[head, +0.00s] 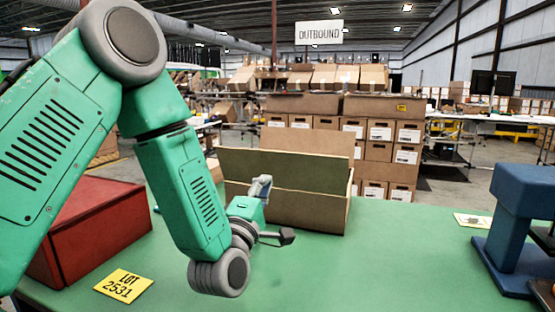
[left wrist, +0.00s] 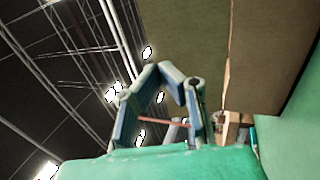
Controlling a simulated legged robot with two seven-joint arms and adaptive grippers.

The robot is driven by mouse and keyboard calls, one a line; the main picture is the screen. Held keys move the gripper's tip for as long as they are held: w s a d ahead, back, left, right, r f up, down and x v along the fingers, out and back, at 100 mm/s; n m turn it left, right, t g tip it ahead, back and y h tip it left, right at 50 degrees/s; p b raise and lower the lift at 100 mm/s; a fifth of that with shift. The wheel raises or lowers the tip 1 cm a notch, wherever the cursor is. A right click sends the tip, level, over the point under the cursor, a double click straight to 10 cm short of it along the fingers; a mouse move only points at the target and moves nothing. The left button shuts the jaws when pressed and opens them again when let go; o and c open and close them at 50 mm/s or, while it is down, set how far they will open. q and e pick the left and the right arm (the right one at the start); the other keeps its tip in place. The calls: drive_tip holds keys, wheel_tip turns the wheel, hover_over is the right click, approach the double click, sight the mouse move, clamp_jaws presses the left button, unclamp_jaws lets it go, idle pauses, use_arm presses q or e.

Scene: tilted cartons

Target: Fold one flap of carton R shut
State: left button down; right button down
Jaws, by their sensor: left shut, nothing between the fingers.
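An open brown carton (head: 290,208) stands on the green table in the middle of the head view; it is the only open carton I see on this table. Tall panels stand up behind its front wall, one with a greenish face (head: 305,168). I cannot tell which are flaps and which are walls. My left gripper (head: 264,187) is in front of the carton's near left part, shut and empty. In the left wrist view its fingers (left wrist: 180,84) show before brown cardboard (left wrist: 265,50). Whether they touch it is unclear. My right gripper is not in view.
A red box (head: 95,225) stands on the table at left, near a yellow lot card (head: 124,285). The table between carton and blue stand is clear. Stacked cartons (head: 380,150) stand beyond.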

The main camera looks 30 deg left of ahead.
sight(278, 158)
use_arm(q)
drive_tip(key=x, duration=0.6)
drive_tip(key=shift+w+d, duration=0.1)
drive_tip(key=shift+w, duration=0.1)
drive_tip(key=shift+w+r, duration=0.3)
drive_tip(key=shift+w, duration=0.35)
drive_tip(key=shift+a+f, duration=0.1)
drive_tip(key=shift+a, duration=0.2)
